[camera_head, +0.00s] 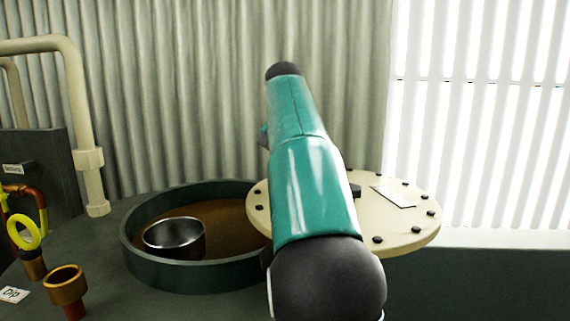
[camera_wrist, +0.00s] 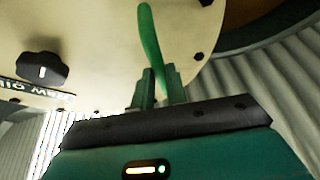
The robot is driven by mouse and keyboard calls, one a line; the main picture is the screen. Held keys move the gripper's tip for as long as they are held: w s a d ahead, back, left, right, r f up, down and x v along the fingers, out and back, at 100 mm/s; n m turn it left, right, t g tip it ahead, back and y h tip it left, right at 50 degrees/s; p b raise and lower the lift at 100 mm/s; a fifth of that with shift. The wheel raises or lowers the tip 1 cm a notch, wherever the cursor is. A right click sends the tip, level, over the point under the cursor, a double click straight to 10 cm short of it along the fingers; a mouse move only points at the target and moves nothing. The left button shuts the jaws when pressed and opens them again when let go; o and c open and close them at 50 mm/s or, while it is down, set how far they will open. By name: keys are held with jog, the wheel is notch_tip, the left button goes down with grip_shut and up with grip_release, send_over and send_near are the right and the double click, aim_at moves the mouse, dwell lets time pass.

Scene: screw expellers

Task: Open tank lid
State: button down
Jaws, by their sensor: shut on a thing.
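The tank lid (camera_head: 415,232) is a round cream plate with dark bolts around its edge, a black knob and a white label. In the head view it lies to the right, overlapping the right side of the round dark tank opening (camera_head: 150,268). Much of the opening is uncovered, showing brown inside. In the wrist view, the lid (camera_wrist: 100,45) fills the upper left, with its black knob (camera_wrist: 42,68). My gripper (camera_wrist: 160,85) is shut on a curved green handle (camera_wrist: 150,35) at the lid. In the head view my arm hides the gripper and handle.
A metal bowl-shaped vessel (camera_head: 174,238) sits within the tank opening. A brass pipe fitting (camera_head: 66,286), a "Dip" tag (camera_head: 14,294), a yellow ring handle (camera_head: 25,229) and cream pipes (camera_head: 80,120) stand at left. A corrugated wall (camera_head: 190,90) rises behind.

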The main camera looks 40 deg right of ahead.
jog(key=c, duration=1.4)
grip_release()
jog(key=shift+r, duration=0.1)
jog(key=v, duration=0.7)
jog(key=shift+r, duration=0.2)
jog(key=shift+s, duration=0.15)
